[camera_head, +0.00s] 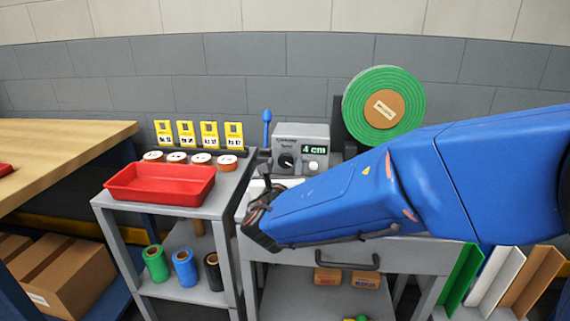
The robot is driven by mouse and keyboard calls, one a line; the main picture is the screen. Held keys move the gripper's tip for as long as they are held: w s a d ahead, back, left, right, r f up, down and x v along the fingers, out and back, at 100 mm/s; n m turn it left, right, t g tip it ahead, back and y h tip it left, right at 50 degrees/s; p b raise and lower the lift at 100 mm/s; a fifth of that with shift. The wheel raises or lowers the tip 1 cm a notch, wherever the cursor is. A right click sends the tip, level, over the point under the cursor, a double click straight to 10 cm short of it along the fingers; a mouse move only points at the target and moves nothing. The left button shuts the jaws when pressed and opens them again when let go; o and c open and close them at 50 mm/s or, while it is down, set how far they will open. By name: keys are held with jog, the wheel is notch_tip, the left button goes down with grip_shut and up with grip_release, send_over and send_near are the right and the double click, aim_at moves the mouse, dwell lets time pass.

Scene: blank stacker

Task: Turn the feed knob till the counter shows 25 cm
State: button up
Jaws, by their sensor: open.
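A grey control box (301,135) stands on the grey bench against the wall. Its small dark counter (314,150) shows green digits that read about 4 cm. The black round feed knob (286,161) is on the box's front, left of the counter, with a light pointer mark. My gripper (262,205) is in front of the box, lower and to the left of the knob, apart from it in the picture. It looks empty and open; its fingertips are small and partly hidden by my blue wrist.
A green roll (384,105) stands right of the box, partly behind my arm. A blue-handled lever (267,128) rises just left of the box. A red tray (160,184), several small rolls and yellow cards are on the left cart (222,205). A pale round button (313,166) sits under the counter.

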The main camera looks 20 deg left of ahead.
jog(key=shift+w+a, duration=0.15)
jog(key=shift+w, duration=0.35)
jog(key=c, duration=1)
jog(key=shift+c, duration=0.2)
jog(key=m, duration=0.3)
jog(key=shift+m, duration=2.3)
